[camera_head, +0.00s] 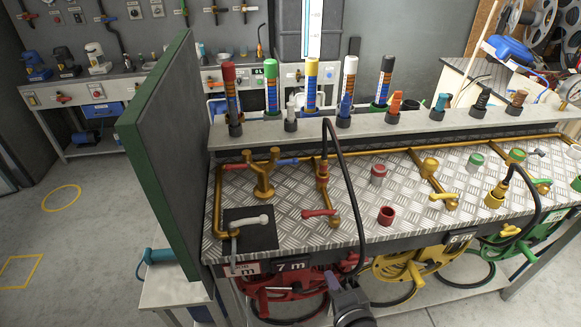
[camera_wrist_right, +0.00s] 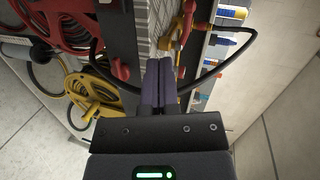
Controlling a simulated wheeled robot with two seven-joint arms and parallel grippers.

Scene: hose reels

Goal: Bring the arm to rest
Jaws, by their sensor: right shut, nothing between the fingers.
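My right gripper (camera_head: 336,284) is at the bottom middle of the head view, in front of the bench's front edge and near the red hose reel (camera_head: 285,297). In the right wrist view its two dark fingers (camera_wrist_right: 158,68) are together, with nothing seen between them. A black hose (camera_head: 352,190) arches from a brass fitting on the bench and drops over the front edge close to this gripper. It also curves past the fingertips in the wrist view (camera_wrist_right: 215,75); whether it touches them I cannot tell. My left gripper is in neither view.
The tread-plate bench top (camera_head: 350,228) carries brass pipes, valves and a red cup (camera_head: 386,215). A yellow reel (camera_head: 400,275) and a green reel (camera_head: 512,250) hang below. A tall green-edged panel (camera_head: 165,150) stands at the bench's left end. The floor at far left is clear.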

